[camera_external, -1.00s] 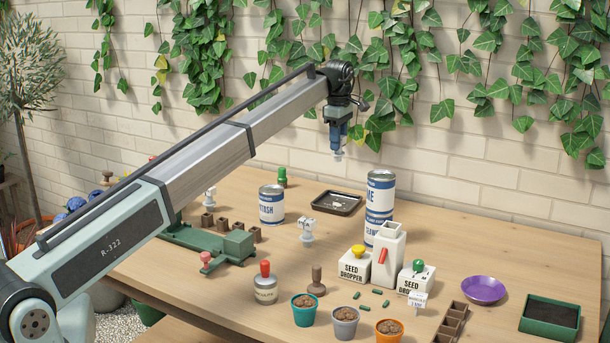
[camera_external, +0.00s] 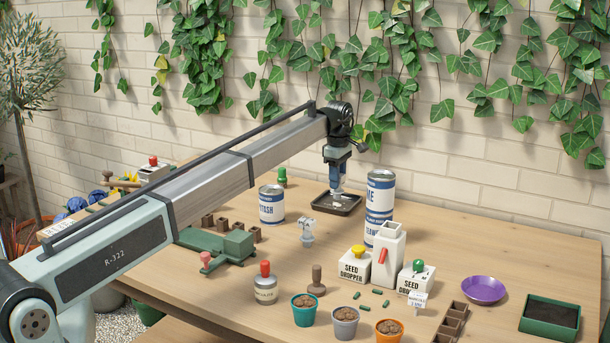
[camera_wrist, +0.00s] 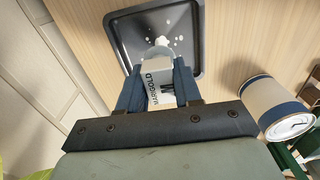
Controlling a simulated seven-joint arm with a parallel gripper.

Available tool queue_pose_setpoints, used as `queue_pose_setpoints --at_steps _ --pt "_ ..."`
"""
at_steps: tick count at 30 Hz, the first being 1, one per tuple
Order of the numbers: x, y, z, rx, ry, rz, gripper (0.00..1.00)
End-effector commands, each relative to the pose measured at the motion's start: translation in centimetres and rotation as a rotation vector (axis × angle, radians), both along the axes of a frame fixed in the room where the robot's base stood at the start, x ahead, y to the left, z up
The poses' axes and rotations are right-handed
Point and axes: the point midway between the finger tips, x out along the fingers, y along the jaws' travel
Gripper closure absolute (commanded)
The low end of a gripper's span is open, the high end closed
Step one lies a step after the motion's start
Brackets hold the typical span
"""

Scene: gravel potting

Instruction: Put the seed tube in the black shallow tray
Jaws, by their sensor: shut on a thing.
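In the wrist view my gripper (camera_wrist: 160,95) is shut on a seed tube (camera_wrist: 158,72), a pale tube with a white label reading "MARIGOLD". The tube's tip is over the inside of the tray (camera_wrist: 114,32), where small white specks lie. I cannot tell whether the tip touches the tray floor.
A stack of blue-and-white cans (camera_external: 380,205) stands close right of the tray. Another such can (camera_external: 271,204) stands to the left, and also shows in the wrist view (camera_wrist: 272,108). A labelled white-topped item (camera_external: 307,231) stands in front. Bare table lies right of the cans.

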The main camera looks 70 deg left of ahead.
Motion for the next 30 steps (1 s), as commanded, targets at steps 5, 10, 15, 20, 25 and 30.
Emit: queue_pose_setpoints --at_steps 5,10,15,20,25,30 --pt "0.0 0.0 -1.8 0.0 0.0 0.0 0.96" --pt "0.0 0.0 -1.8 0.0 0.0 0.0 0.96" --pt "0.0 0.0 -2.0 0.0 0.0 0.0 0.96" --pt "0.0 0.0 -2.1 0.0 0.0 0.0 0.56" --pt "0.0 0.0 -2.1 0.0 0.0 0.0 0.41" --pt "0.0 0.0 -2.1 0.0 0.0 0.0 0.41"
